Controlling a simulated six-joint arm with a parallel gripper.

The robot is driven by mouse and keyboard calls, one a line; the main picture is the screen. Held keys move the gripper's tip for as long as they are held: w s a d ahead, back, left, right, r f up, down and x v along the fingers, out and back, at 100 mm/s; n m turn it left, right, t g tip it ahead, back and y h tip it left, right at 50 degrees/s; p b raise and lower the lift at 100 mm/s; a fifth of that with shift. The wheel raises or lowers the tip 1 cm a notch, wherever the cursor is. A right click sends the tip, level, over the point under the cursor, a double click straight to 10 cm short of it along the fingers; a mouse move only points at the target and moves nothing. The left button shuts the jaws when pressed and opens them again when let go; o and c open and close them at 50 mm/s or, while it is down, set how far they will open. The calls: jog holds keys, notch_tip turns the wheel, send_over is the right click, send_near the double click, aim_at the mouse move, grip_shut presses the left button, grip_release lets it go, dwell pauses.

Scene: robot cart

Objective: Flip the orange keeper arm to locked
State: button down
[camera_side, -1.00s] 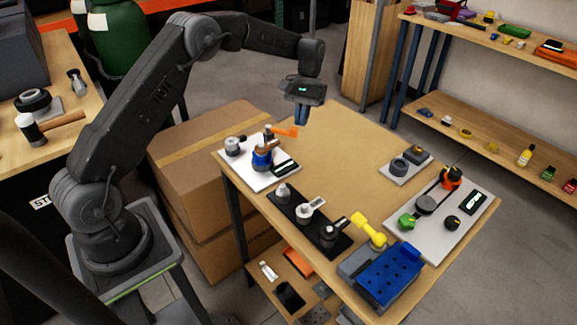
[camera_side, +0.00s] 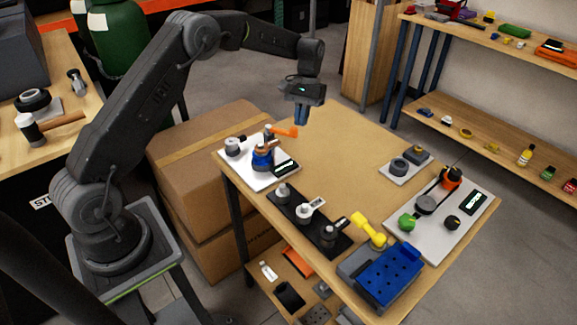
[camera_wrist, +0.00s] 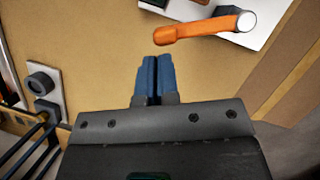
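The orange keeper arm (camera_side: 284,131) sits on a pivot on the white plate (camera_side: 256,178) at the table's far left corner. It sticks out to the right past the plate's edge. In the wrist view the orange arm (camera_wrist: 195,30) runs left from a pale round pivot cap (camera_wrist: 246,21). My gripper (camera_side: 302,122) hangs just right of the arm's free end, above the wooden table, apart from it. Its blue fingers (camera_wrist: 154,60) are together with nothing between them, just below the arm's tip in the wrist view.
The white plate also carries a blue-bodied part with a copper top (camera_side: 262,158), a grey knob (camera_side: 233,146) and a small display (camera_side: 285,168). A black strip with knobs (camera_side: 306,222) lies nearer. The table right of my gripper is clear up to a small grey plate (camera_side: 404,167).

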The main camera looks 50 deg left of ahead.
jog(key=f, duration=0.1)
jog(key=s+f, duration=0.1)
jog(key=f, duration=0.1)
jog(key=shift+d+f+g, duration=0.2)
jog(key=shift+g, duration=0.1)
jog(key=shift+w+a+r, duration=0.2)
jog(key=shift+w+r, duration=0.25)
jog(key=shift+w, duration=0.15)
jog(key=shift+w+a+r, duration=0.2)
jog(key=shift+w+r, duration=0.25)
jog(key=shift+r, duration=0.15)
jog(key=shift+w+a+r, duration=0.2)
jog(key=shift+w+r, duration=0.25)
jog(key=shift+r, duration=0.15)
